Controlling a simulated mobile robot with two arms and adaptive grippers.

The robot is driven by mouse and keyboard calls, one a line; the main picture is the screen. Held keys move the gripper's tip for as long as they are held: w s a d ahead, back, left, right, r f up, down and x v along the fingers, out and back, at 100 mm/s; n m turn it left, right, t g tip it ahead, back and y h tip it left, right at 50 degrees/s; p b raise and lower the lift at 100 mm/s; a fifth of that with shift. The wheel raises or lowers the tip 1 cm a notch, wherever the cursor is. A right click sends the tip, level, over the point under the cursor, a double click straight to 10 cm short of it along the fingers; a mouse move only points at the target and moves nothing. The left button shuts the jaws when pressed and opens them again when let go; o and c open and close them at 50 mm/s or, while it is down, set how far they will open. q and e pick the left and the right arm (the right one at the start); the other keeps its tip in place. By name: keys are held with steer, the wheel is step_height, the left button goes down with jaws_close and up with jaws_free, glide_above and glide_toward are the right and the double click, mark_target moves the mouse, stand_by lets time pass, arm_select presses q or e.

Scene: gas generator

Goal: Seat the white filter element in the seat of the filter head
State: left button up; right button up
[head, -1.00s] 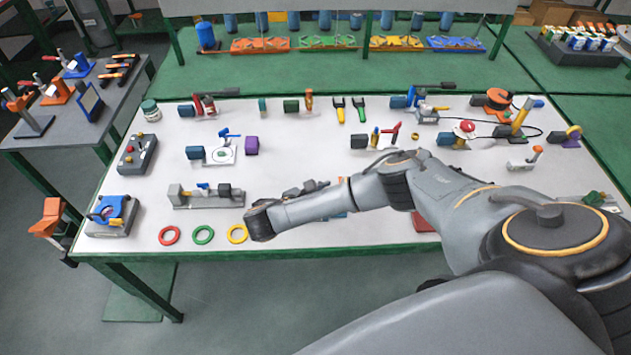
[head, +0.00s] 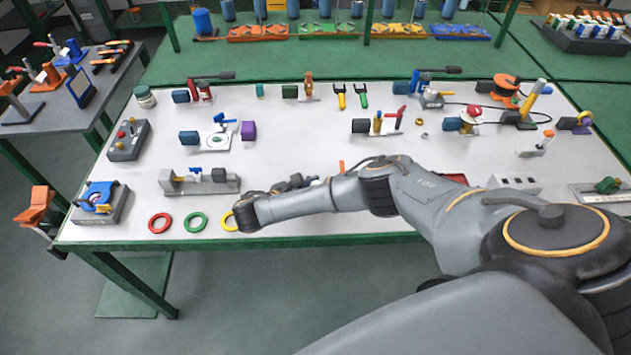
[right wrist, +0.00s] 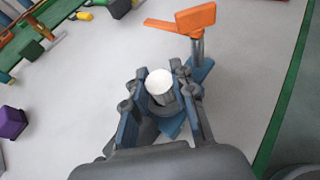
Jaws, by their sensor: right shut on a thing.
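My right gripper (right wrist: 160,92) is shut around a cylinder with a plain white round top, which looks like the white filter element (right wrist: 159,82). The white top faces the camera, and its grey-looking side sits between the fingers. A blue part (right wrist: 171,128) shows just under the cylinder; I cannot tell whether they touch. Just beyond the gripper stands a grey post with an orange block (right wrist: 195,18) on top and a blue foot (right wrist: 201,70). I cannot tell whether this is the filter head. In the head view my right forearm hides most of this area. My left gripper is out of view.
Red (head: 159,223), green (head: 196,222) and yellow rings lie along the front edge. A grey fixture (head: 200,181) stands behind them, and a purple block (head: 248,131) farther back. Several fixtures fill the back and right of the white table. Bare tabletop shows between them.

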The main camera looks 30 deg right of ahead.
steer(key=o, duration=1)
steer(key=shift+a+r, duration=0.15)
steer(key=shift+a, duration=0.35)
steer(key=p+v, duration=0.6)
steer(key=v, duration=0.5)
steer(key=shift+s, duration=0.1)
